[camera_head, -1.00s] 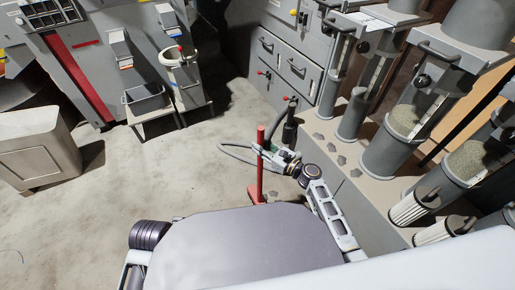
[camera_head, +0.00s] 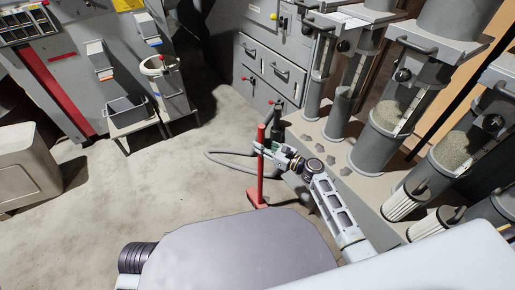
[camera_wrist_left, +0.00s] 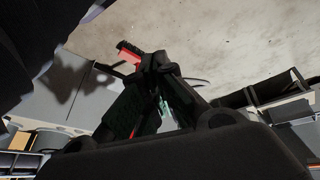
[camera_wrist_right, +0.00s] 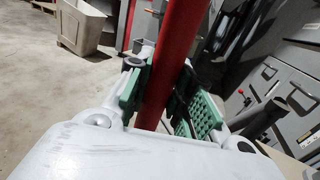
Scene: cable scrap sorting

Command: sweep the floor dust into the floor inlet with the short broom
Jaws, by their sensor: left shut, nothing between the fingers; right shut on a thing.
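The short broom (camera_head: 261,170) has an upright red handle and a red foot low over or on the floor; contact is unclear. My right gripper (camera_head: 262,149) is shut around its handle, which also crosses the right wrist view (camera_wrist_right: 172,70) between green finger pads. My left gripper (camera_wrist_left: 160,65) is shut and empty in the left wrist view, with a red piece (camera_wrist_left: 130,52) beyond it. It does not show in the head view. Several grey clumps (camera_head: 333,158), perhaps the dust, lie on the pale strip beside the cylinders. I cannot make out the floor inlet.
Clear cylinders (camera_head: 380,140) with grey filling line the right side. A hose (camera_head: 228,163) loops on the floor left of the broom. Grey cabinets (camera_head: 265,65) stand behind. A pale bin (camera_head: 22,168) is at far left. The concrete floor (camera_head: 150,195) between is open.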

